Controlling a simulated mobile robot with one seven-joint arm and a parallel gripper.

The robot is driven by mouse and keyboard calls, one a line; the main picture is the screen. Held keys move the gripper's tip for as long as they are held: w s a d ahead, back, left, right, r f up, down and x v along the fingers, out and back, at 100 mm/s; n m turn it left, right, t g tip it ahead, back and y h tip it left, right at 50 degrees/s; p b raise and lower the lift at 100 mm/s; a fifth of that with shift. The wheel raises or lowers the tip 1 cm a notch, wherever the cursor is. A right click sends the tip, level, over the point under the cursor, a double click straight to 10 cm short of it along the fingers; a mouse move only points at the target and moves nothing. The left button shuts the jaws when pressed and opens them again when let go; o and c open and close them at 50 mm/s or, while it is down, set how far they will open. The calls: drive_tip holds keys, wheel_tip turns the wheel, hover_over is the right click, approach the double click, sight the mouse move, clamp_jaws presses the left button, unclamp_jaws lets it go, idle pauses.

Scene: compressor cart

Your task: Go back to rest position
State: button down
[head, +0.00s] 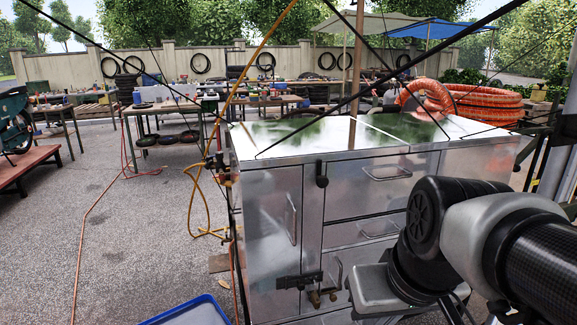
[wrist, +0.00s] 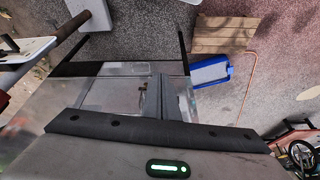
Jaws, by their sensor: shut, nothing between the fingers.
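My gripper (wrist: 164,82) shows in the wrist view as two grey fingers pressed together, with nothing between them. In that view the fingers are over part of the metal cart (wrist: 75,95). In the head view my black and grey arm reaches in from the right, in front of the cart's right side. The fingertips cannot be made out there. The cart (head: 270,230) is a shiny metal cabinet with a closed door at left, drawers at right and a dark latch low on its front.
A blue-rimmed tray (head: 190,312) lies on the ground at front left; it also shows in the wrist view (wrist: 210,72), near a wooden pallet (wrist: 225,35). A yellow hose (head: 195,195) hangs at the cart's left. Orange coiled hose (head: 480,105) sits behind. The ground at left is mostly clear.

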wheel_tip(320, 180, up, 24)
drive_tip(key=d+m+t+p, duration=0.1)
drive_tip(key=p, duration=2.1)
drive_tip(key=shift+s+d+r+h+p, duration=0.25)
drive_tip(key=shift+s+d+h+p, duration=0.05)
drive_tip(key=shift+s+p, duration=0.1)
drive_tip(key=c, duration=2.5)
unclamp_jaws()
